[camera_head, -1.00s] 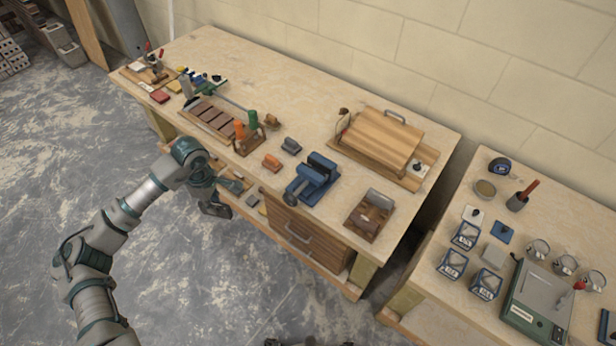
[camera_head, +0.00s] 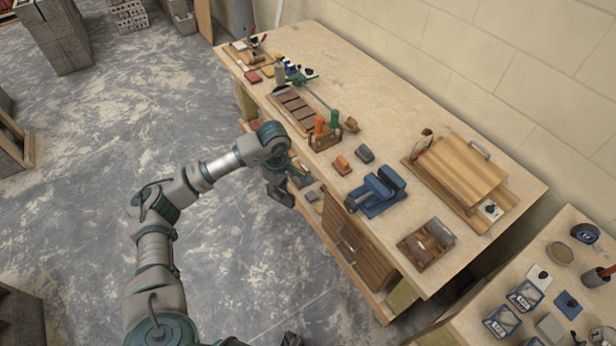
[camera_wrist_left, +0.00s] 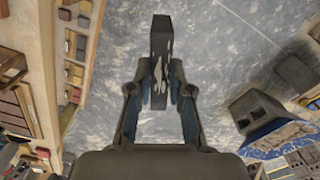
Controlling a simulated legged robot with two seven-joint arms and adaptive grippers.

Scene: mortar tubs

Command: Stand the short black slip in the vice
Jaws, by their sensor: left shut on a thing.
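My left gripper (camera_head: 284,184) is beside the front edge of the bench, left of the vice and apart from it. In the wrist view the left gripper (camera_wrist_left: 160,84) is shut on a dark slip (camera_wrist_left: 161,40), which lies lengthwise between the fingers and sticks out beyond them. Pale patches show on its face. In the head view the dark slip (camera_head: 280,195) shows small below the gripper, over the floor side. The blue vice (camera_head: 369,197) stands on the bench near its front edge. No slip is seen in its jaws. My right gripper is not seen.
Near the vice are an orange block (camera_head: 341,164), a grey block (camera_head: 364,153) and a wooden tray (camera_head: 410,250). A rack with orange and green handles (camera_head: 325,140) stands farther left. Under the bench top are a drawer unit (camera_head: 350,241) and a shelf with small blocks (camera_wrist_left: 73,75).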

